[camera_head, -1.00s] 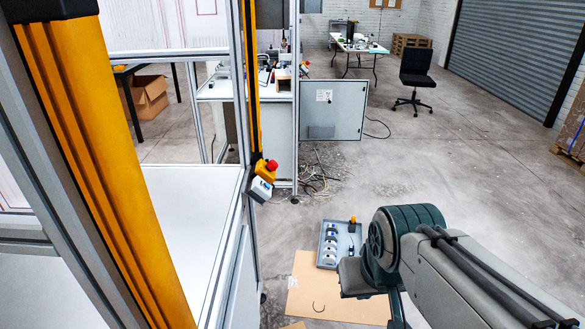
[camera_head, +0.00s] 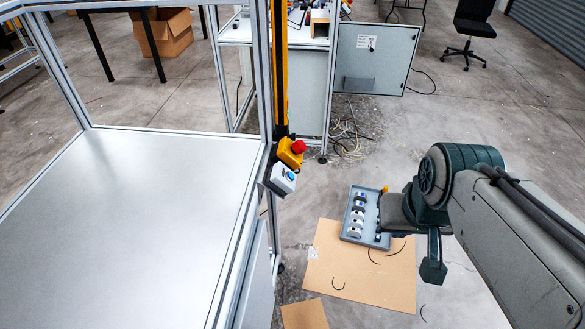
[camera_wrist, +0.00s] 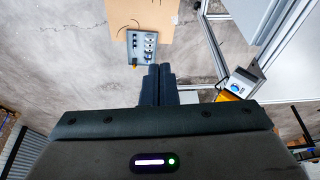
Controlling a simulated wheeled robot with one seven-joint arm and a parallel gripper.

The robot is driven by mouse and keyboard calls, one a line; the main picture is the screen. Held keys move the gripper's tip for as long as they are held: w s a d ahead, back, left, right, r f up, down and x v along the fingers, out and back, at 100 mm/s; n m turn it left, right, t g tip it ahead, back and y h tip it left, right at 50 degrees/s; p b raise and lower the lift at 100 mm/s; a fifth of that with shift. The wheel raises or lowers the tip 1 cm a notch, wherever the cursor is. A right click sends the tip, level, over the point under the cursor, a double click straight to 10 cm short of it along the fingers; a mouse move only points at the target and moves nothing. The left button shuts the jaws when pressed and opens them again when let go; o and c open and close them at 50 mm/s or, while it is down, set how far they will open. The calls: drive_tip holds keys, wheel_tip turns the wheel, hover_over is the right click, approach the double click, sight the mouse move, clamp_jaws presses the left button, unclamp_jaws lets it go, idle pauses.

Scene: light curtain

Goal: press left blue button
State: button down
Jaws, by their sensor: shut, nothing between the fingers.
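A pale grey box with a blue button (camera_head: 290,177) is mounted on the aluminium frame post, just below a yellow box with a red mushroom button (camera_head: 298,147). The blue button (camera_wrist: 237,92) also shows right of centre in the wrist view, its box tilted. My gripper (camera_wrist: 157,70) is shut and empty in the wrist view, its two dark fingers side by side. It is to the left of the button box there and apart from it. In the head view my arm is on the right, well apart from the box; the fingertips are hard to make out there.
An aluminium-framed table (camera_head: 130,230) fills the left. A grey panel (camera_head: 358,228) with several buttons lies on a cardboard sheet (camera_head: 350,275) on the floor below my arm. Loose cables (camera_head: 350,135) lie behind the post. Open floor separates the post and my arm.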

drive_tip(key=w+a+f+m+g+y+b, duration=0.2)
drive_tip(key=w+a+f+m+y+b, duration=0.15)
drive_tip(key=a, duration=0.35)
drive_tip(key=m+t+y+b, duration=0.35)
drive_tip(key=m+y, duration=0.55)
drive_tip(key=m, duration=0.4)
approach(291, 176)
drive_tip(key=s+a+r, duration=0.1)
drive_tip(key=s+r, duration=0.4)
drive_tip(key=w+d+m+t+b, duration=0.1)
drive_tip(key=w+d+m+t, duration=0.1)
drive_tip(key=w+m+t, duration=0.2)
drive_tip(key=w+m, duration=0.2)
drive_tip(key=w, duration=0.2)
drive_tip(key=shift+d+y+b, duration=0.25)
drive_tip(key=shift+y+b, duration=0.1)
drive_tip(key=shift+b, duration=0.05)
drive_tip(key=shift+f, duration=0.2)
drive_tip(key=a+f+b, duration=0.6)
drive_tip(key=shift+a, duration=0.15)
